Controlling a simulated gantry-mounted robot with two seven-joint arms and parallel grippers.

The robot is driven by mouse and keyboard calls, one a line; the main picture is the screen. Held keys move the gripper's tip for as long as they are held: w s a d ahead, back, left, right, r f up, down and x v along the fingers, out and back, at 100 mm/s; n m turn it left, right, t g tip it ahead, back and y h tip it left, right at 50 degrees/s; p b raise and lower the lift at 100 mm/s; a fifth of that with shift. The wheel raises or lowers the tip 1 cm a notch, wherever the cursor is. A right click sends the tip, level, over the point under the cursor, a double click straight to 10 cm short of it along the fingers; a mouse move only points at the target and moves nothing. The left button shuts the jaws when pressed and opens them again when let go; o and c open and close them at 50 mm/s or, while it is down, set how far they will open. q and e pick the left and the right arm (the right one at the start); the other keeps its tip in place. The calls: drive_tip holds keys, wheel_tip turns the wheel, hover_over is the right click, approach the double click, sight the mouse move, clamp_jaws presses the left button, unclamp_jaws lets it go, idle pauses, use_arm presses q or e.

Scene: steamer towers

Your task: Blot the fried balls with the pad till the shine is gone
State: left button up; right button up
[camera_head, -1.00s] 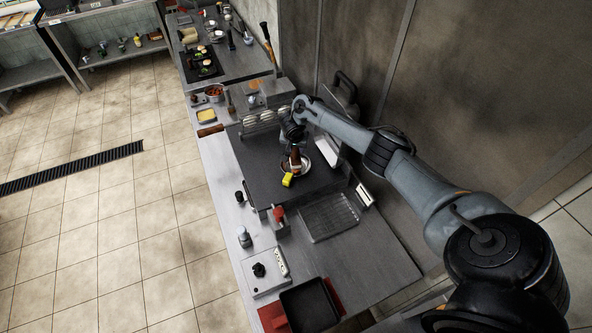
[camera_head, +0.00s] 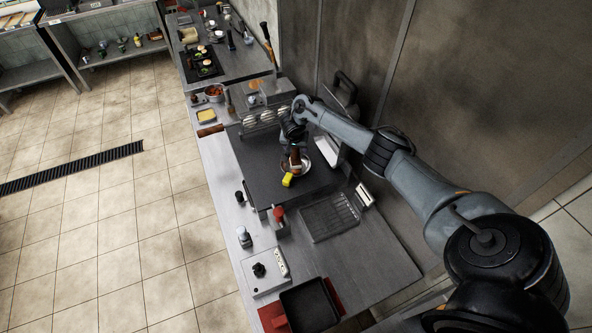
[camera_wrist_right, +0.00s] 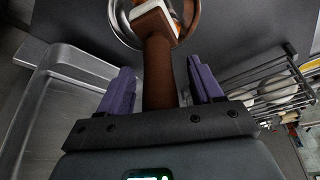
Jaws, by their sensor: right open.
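My right gripper (camera_head: 293,149) reaches over the dark worktop. In the right wrist view, its purple fingers (camera_wrist_right: 158,88) are open, one on each side of a thick brown handle (camera_wrist_right: 158,75), with narrow gaps showing. The dish also shows in the head view (camera_head: 306,165). The gripper and handle partly hide it. I cannot make out the fried balls clearly. My left gripper is not in view.
A small yellow object (camera_head: 288,180) lies beside the dish. A metal tray (camera_wrist_right: 60,95) lies left in the wrist view. The wall is close on the right.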

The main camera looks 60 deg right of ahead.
drive_tip(key=w+v, duration=0.1)
drive_tip(key=v, duration=0.6)
wheel_tip(320, 180, up, 5)
hover_over(295, 162)
drive_tip(key=a, duration=0.2)
drive_tip(key=shift+s+d+f, duration=0.15)
drive_tip(key=shift+s+f, duration=0.05)
drive_tip(key=shift+s, duration=0.1)
